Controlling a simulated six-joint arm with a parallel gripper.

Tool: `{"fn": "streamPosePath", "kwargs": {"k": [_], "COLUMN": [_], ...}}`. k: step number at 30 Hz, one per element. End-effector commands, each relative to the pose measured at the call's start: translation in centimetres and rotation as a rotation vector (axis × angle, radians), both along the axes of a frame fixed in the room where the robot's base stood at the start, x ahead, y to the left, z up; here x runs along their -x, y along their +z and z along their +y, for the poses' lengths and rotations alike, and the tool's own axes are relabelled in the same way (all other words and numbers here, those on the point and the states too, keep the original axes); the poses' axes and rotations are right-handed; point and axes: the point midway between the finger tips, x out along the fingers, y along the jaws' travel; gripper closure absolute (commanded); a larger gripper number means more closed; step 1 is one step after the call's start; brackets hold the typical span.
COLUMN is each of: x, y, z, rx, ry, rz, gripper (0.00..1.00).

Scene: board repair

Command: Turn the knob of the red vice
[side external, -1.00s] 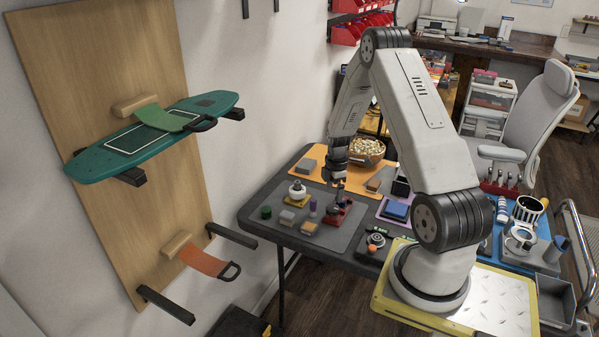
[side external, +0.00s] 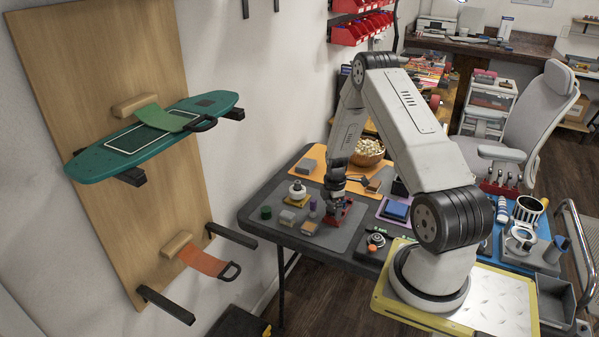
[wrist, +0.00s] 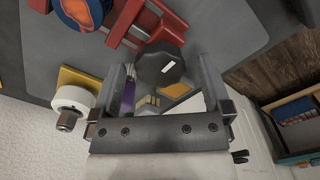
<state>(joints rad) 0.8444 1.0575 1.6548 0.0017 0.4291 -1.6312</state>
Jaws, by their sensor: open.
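The red vice (side external: 347,213) stands on the grey mat near the table's front edge, partly hidden by my gripper (side external: 334,207) in the side view. In the wrist view the red vice (wrist: 148,20) shows at the top, with its dark faceted knob (wrist: 158,66) bearing a white mark. My gripper (wrist: 165,72) is open there, with one finger on each side of the knob in the picture. Gaps show between the knob and the fingers. I cannot tell whether the fingertips are level with the knob.
A purple bottle (side external: 313,207), a white knob on a yellow base (side external: 297,192) and several small blocks stand left of the vice. A blue block (side external: 396,210) lies to the right. A wooden bowl (side external: 367,153) is behind. The grey mat (side external: 338,240) is bare in front.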

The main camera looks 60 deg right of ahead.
Motion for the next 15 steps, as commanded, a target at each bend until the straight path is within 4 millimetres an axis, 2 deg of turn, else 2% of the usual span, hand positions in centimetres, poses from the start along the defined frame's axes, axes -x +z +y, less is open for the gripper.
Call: {"fn": "streamPosePath", "kwargs": {"k": [2,3,5,9,12,15], "x": [-0.01,-0.01,-0.01,-0.01,-0.01,-0.01], "y": [0.01,0.01,0.01,0.02,0.03,0.03], "z": [-0.01,-0.01,-0.01,-0.01,-0.01,-0.01], "rx": [0.000,0.000,0.000,0.000,0.000,0.000], "ry": [0.000,0.000,0.000,0.000,0.000,-0.002], "rz": [0.000,0.000,0.000,0.000,0.000,0.000], "gripper": [0.01,0.04,0.23,0.68,0.95,0.95]}}
